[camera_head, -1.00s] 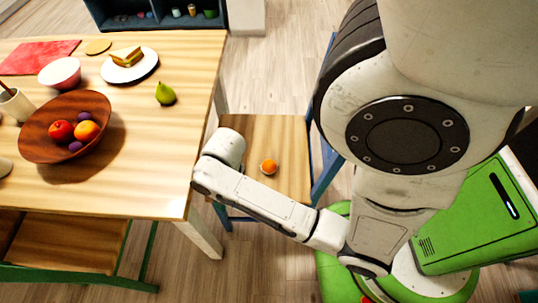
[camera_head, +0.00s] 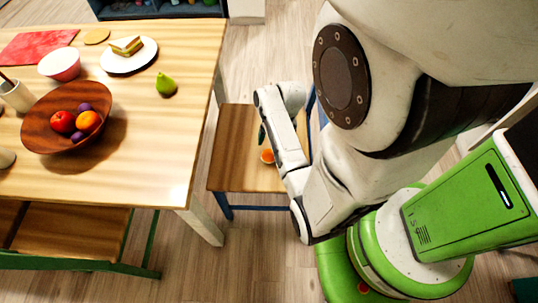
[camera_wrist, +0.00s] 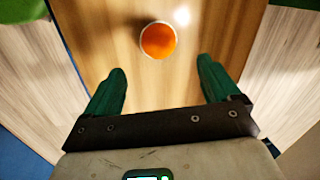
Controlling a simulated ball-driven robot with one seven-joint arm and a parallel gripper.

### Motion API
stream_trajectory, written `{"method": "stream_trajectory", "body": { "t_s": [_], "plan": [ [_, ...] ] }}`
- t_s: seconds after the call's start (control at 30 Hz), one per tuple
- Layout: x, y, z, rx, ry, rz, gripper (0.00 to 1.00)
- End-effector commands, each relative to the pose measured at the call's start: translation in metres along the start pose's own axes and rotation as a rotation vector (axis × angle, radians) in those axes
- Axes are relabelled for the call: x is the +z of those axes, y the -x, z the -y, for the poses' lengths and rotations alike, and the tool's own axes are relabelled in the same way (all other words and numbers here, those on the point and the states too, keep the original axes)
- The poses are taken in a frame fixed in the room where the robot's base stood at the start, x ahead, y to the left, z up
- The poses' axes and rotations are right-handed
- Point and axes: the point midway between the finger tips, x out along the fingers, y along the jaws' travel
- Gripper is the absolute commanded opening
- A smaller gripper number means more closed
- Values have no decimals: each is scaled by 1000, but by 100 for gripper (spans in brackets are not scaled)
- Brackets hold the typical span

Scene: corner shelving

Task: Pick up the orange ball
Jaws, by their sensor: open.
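The orange ball (camera_head: 267,156) rests on the wooden seat of a blue-framed chair (camera_head: 232,150), partly hidden by my arm in the head view. In the wrist view the orange ball (camera_wrist: 158,41) lies on the wood, beyond the fingertips and roughly centred between them. My gripper (camera_wrist: 161,78) has its two green fingers spread wide with nothing between them. In the head view only a bit of a green finger (camera_head: 262,134) shows near the ball; the rest of the gripper is hidden behind my arm.
The wooden table (camera_head: 150,180) stands left of the chair, its edge close to the seat. On it are a brown fruit bowl (camera_head: 40,133) with another orange fruit, a green pear (camera_head: 166,84), and a sandwich plate (camera_head: 145,60). Floor shows in front of the chair.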

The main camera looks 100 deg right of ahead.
Motion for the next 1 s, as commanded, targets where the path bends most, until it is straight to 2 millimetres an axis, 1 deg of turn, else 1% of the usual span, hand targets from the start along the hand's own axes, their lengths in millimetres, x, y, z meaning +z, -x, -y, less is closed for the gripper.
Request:
{"method": "stream_trajectory", "body": {
  "t_s": [0.03, 0.1, 0.2, 0.37, 0.63, 0.7, 0.8, 1.0],
  "plan": [
    [1, -12, -1, 1, 1, 2, 89],
    [0, -22, -1, 1, 0, 2, 89],
    [0, -32, 0, 1, 1, 2, 89],
    [0, -42, -1, 1, 2, 1, 89],
    [-1, -79, -2, 1, 2, 1, 89],
    [-1, -85, -2, 1, 3, 0, 89],
    [-1, -89, -2, 1, 3, 0, 89],
    [0, -89, -2, 1, 3, -1, 89]
  ]
}}
